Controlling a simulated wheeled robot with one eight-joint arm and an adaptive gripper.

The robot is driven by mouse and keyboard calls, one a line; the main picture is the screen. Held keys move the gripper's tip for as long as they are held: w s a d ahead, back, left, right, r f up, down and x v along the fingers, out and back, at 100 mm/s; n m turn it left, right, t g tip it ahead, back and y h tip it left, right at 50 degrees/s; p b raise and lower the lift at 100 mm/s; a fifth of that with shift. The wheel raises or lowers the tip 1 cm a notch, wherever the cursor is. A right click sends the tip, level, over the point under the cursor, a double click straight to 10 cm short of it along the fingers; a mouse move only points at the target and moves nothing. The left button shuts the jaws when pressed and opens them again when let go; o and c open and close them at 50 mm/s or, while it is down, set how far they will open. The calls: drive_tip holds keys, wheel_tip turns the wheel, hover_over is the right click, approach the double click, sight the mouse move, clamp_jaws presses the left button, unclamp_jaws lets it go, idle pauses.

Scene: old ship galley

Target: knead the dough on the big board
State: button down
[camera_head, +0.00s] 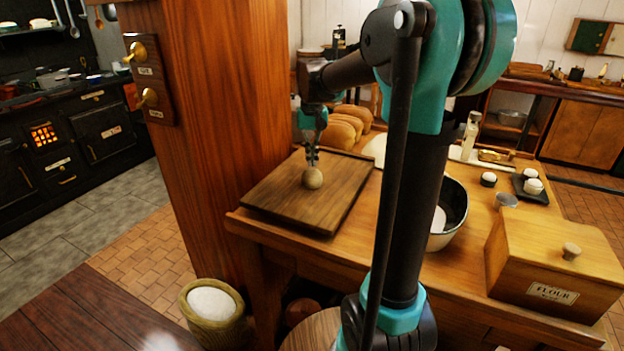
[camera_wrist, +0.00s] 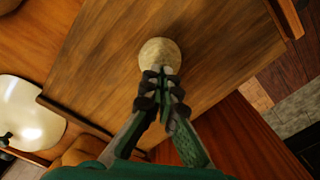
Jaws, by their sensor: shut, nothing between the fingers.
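The dough (camera_head: 313,179) is a small pale ball on the big board (camera_head: 275,196), a dark wooden board on the table. In the wrist view the dough (camera_wrist: 160,54) lies on bare board (camera_wrist: 225,75), just beyond my fingertips. My gripper (camera_head: 312,160) points down right at the top of the dough. In the wrist view the fingers of my gripper (camera_wrist: 163,88) are together with nothing between them. They seem to touch or nearly touch the near side of the dough; I cannot tell which.
Bread loaves (camera_head: 343,130) sit behind the board. A bowl (camera_head: 453,208), partly behind my arm, and a flour box (camera_head: 553,262) stand to the right. A wooden post (camera_head: 222,120) rises close to the board's left. A sack (camera_head: 212,305) stands on the floor in front.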

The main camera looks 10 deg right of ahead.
drive_tip(key=shift+f, duration=0.85)
idle(0.5)
drive_tip(key=shift+r, duration=0.95)
drive_tip(key=shift+f, duration=0.45)
drive_tip(key=shift+f, duration=0.35)
drive_tip(key=shift+f, duration=0.15)
idle(0.5)
drive_tip(key=shift+r, duration=0.85)
